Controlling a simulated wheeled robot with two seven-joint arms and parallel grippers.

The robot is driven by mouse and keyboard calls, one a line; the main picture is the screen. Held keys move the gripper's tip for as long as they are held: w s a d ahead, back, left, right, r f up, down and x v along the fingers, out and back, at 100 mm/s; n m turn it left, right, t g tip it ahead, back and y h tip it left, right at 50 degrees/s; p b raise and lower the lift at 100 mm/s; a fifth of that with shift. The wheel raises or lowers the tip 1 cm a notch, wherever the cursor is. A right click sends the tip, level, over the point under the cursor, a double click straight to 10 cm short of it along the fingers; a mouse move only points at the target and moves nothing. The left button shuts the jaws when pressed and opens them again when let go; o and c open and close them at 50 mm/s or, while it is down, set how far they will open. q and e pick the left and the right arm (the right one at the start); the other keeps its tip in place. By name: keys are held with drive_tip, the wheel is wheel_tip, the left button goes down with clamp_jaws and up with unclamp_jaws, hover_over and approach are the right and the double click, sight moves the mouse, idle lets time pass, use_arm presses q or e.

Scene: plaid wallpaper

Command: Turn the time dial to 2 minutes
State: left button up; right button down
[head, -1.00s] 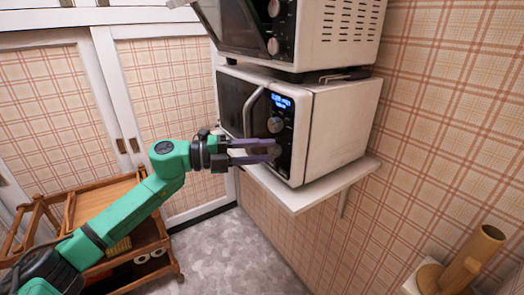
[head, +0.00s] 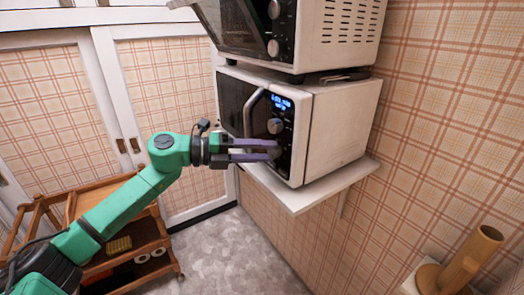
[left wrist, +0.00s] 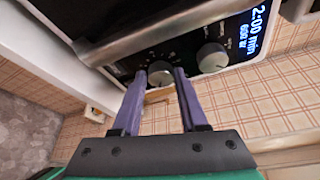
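The lower microwave (head: 335,125) stands on a wall shelf, with its control panel facing left. In the left wrist view its lit display (left wrist: 250,32) reads 2:00 min and 600 W. Its upper knob (head: 275,126) is clear of my fingers and also shows in the left wrist view (left wrist: 211,58). My left gripper (head: 278,150) is at the lower knob, largely hidden in the head view. In the left wrist view this knob (left wrist: 160,74) lies between my purple fingertips, one on each side. I cannot tell whether they press on it. My right gripper is out of view.
The microwave's curved door handle (head: 249,108) is close to my left fingers. The white shelf (head: 300,197) juts out below. A wooden cart (head: 165,245) stands lower left, and a wooden holder (head: 470,262) is at lower right.

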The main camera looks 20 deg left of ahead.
use_arm(q)
drive_tip(key=o, duration=0.3)
drive_tip(key=shift+a, duration=0.1)
drive_tip(key=b+v, duration=0.6)
drive_tip(key=v, duration=0.8)
drive_tip(key=shift+s+b, duration=0.15)
drive_tip(key=shift+b, duration=0.25)
drive_tip(key=shift+a, duration=0.1)
